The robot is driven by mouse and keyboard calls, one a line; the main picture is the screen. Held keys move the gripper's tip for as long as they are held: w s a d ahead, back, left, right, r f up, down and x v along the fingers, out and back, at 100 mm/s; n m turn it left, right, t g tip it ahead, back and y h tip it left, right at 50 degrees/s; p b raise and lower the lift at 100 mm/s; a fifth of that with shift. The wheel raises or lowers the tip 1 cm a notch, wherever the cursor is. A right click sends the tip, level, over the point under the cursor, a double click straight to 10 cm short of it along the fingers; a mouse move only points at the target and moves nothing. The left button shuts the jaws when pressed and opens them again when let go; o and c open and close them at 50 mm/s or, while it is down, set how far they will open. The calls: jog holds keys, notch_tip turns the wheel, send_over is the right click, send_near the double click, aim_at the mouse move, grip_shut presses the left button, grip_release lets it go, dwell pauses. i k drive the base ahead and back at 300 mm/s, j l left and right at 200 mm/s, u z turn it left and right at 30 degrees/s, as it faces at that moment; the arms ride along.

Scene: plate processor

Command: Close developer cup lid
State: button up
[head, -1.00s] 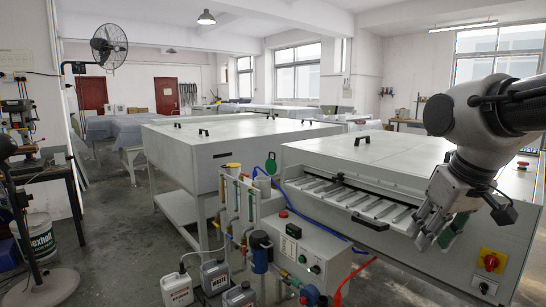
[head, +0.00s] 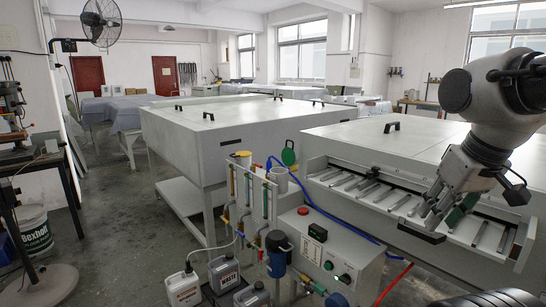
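A green round lid (head: 288,153) stands raised and open above a pale cup (head: 279,178) at the top of the pipe rack, in the middle of the head view. A second cup with a yellow rim (head: 241,156) stands to its left. No label on either cup can be read. My gripper (head: 443,222) is at the right, pointing down in front of the processor's roller tray, well apart from the lid. Its fingers look spread, with nothing seen between them.
The control box (head: 318,248) with buttons stands right of the pipe rack (head: 247,205). A blue hose (head: 335,227) runs from near the cups toward the right. Jugs (head: 224,272) stand on the floor below. The large processor (head: 410,155) fills the right side.

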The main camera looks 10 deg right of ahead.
aim_at(288, 155)
jog(key=i+j+z, duration=0.1)
jog(key=i+j, duration=0.2)
jog(key=j, duration=0.2)
jog(key=i+j+z, duration=0.1)
jog(key=i+j, duration=0.2)
jog(key=j, duration=0.2)
jog(key=i+j+z, duration=0.1)
jog(key=i+j, duration=0.15)
jog(key=j, duration=0.3)
jog(key=i+j+z, duration=0.15)
jog(key=j, duration=0.45)
jog(key=i+j+z, duration=0.1)
jog(key=i+j, duration=0.25)
jog(key=j, duration=0.2)
jog(key=i+j+z, duration=0.1)
jog(key=j, duration=0.55)
jog(key=i+j+z, duration=0.1)
jog(key=i+j, duration=0.15)
jog(key=j, duration=0.35)
jog(key=i+j+z, duration=0.1)
jog(key=j, duration=0.55)
jog(key=i, duration=0.15)
jog(key=l, duration=0.05)
